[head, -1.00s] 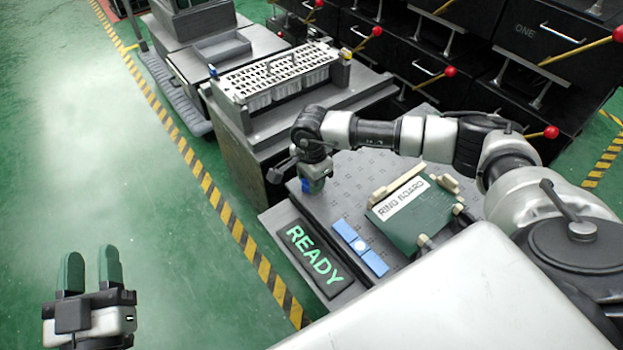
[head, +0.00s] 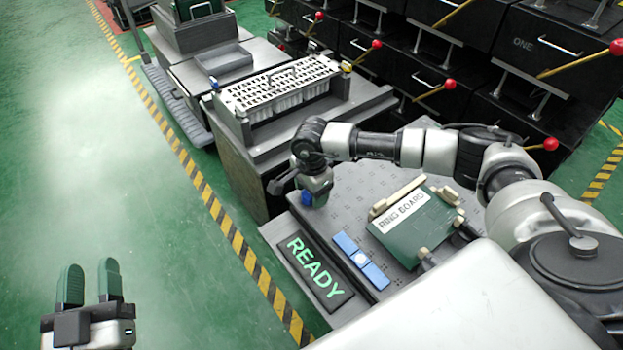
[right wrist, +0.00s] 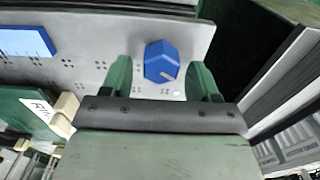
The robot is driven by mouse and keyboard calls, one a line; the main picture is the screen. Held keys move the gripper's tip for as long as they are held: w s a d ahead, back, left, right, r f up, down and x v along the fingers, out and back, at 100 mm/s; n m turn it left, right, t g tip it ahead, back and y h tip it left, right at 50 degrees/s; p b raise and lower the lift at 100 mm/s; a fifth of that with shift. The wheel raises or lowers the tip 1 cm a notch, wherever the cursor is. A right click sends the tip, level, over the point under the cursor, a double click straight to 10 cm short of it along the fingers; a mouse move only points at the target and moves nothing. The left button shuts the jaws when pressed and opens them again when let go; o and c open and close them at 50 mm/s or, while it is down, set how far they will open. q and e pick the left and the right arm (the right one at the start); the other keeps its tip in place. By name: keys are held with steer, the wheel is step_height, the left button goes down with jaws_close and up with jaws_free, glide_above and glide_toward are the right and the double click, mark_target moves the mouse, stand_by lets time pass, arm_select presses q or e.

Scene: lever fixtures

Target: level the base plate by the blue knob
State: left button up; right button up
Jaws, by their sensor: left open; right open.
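The blue knob (right wrist: 161,62) is a faceted knob with a pale mark on the grey base plate (right wrist: 100,45). In the right wrist view it sits between the two green fingers of my right gripper (right wrist: 160,80), which is open, with gaps on both sides. In the head view the knob (head: 306,198) shows just beside my right gripper (head: 318,198), at the plate's left corner. A blue level bar with a white centre (head: 360,259) lies on the plate (head: 345,205). My left gripper (head: 88,285) is open and empty over the green floor.
A green ring board (head: 415,228) with pale clamps stands on the plate. A READY sign (head: 315,268) is at its front left edge. A grey bench with a white rack (head: 280,88) stands behind. Black drawers with red-knobbed levers (head: 450,84) fill the back right.

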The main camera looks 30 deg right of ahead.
steer(key=shift+r, duration=0.55)
arm_select(q)
step_height(320, 180, down, 8)
steer(key=s+a+g+y+p, duration=0.2)
steer(key=g, duration=0.5)
steer(key=shift+f+p, duration=0.15)
steer(key=shift+p, duration=0.2)
arm_select(e)
step_height(320, 180, up, 10)
steer(key=shift+f, duration=0.25)
